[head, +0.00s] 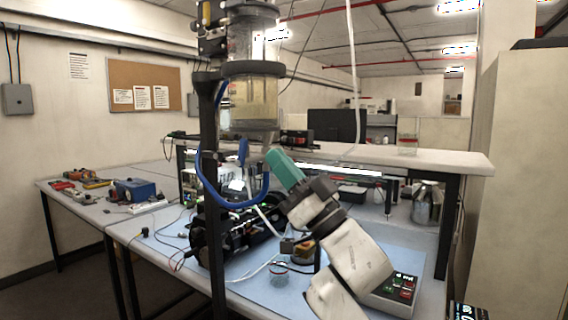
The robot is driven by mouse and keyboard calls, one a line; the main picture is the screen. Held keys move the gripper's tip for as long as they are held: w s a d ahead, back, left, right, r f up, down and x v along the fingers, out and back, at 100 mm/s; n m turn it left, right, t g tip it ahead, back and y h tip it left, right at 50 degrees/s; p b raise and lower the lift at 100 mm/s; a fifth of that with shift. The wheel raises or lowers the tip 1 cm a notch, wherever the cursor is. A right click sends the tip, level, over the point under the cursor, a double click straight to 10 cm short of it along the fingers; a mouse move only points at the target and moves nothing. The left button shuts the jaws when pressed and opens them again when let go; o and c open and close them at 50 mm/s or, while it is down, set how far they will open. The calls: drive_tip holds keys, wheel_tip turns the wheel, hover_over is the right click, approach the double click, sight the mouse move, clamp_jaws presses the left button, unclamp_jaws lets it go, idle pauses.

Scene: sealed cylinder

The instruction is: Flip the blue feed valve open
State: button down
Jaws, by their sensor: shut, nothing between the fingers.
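The sealed clear cylinder (252,95) hangs upright on a dark stand in the head view, with pale yellowish liquid in its lower part. A small blue lever (243,151), which looks like the feed valve, points down just below the cylinder. Its exact angle and mounting are too small to tell. My gripper (271,156) has teal fingers and points up and left. It is shut and empty, with its tip just right of the blue lever. A small gap seems to lie between them in the picture; the depth is unclear.
A blue hose (235,206) loops beneath the cylinder, beside the dark stand post (211,170). Black machinery (215,238) stands on the blue bench mat (283,300) behind. A control box with buttons (398,290) is at lower right. A raised white shelf (430,157) runs behind.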

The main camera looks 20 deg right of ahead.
drive_tip(key=s+d+f+b, duration=0.2)
drive_tip(key=s+d, duration=0.3)
drive_tip(key=s, duration=0.2)
drive_tip(key=shift+d+f, duration=0.15)
drive_tip(key=shift+f, duration=0.2)
idle(0.4)
